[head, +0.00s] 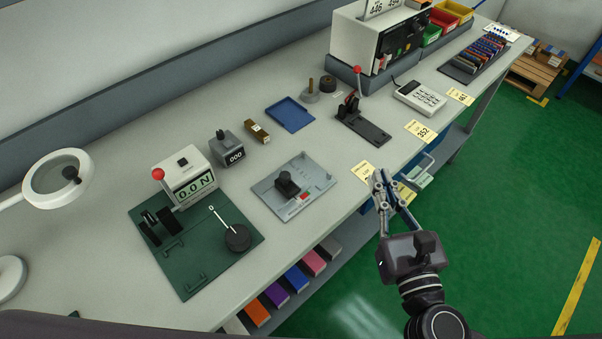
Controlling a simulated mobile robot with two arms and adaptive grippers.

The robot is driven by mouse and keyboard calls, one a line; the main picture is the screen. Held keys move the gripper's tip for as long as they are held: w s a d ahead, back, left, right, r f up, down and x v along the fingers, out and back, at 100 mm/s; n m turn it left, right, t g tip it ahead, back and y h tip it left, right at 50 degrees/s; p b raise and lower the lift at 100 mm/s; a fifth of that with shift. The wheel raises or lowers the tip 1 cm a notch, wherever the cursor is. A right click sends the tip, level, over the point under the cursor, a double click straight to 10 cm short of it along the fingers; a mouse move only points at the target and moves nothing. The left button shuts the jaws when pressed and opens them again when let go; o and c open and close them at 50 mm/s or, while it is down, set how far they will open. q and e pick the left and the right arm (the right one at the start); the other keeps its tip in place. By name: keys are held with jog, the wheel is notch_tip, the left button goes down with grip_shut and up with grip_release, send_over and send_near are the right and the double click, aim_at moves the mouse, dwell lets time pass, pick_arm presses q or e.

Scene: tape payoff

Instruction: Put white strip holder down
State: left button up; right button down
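A thin white strip (221,219) slopes up from a round black holder (238,238), which sits on the right part of the dark green plate (191,283). I take this to be the white strip holder; no gripper touches it. My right gripper (384,174) is at the front edge of the bench, far to the right of the holder. Its fingers converge and look shut, with nothing visible between them. My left gripper is not in view.
A blue tray (290,115), a red-knobbed lever press (361,122) and a calculator-like keypad (420,98) stand farther right.

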jog(key=w+a+r+n+g+y+b, duration=0.3)
jog(key=w+a+r+n+g+y, duration=0.2)
jog(key=w+a+r+n+y, duration=0.55)
pick_arm(q)
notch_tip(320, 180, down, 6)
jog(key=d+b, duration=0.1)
jog(key=b, duration=0.2)
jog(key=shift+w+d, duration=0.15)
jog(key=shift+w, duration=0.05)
pick_arm(e)
jog(key=a+f+m, duration=0.1)
jog(key=f, duration=0.5)
jog(key=w+a+f+m, duration=0.1)
jog(key=f, duration=0.5)
jog(key=f+m+h, duration=0.1)
jog(key=f, duration=0.5)
jog(key=shift+w+a+f+m, duration=0.3)
jog(key=shift+w+a+m, duration=0.05)
jog(key=shift+w+a, duration=0.05)
jog(key=shift+f, duration=0.15)
jog(key=c, duration=2.2)
grip_release()
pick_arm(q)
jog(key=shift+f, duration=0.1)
pick_arm(e)
jog(key=shift+o, duration=0.2)
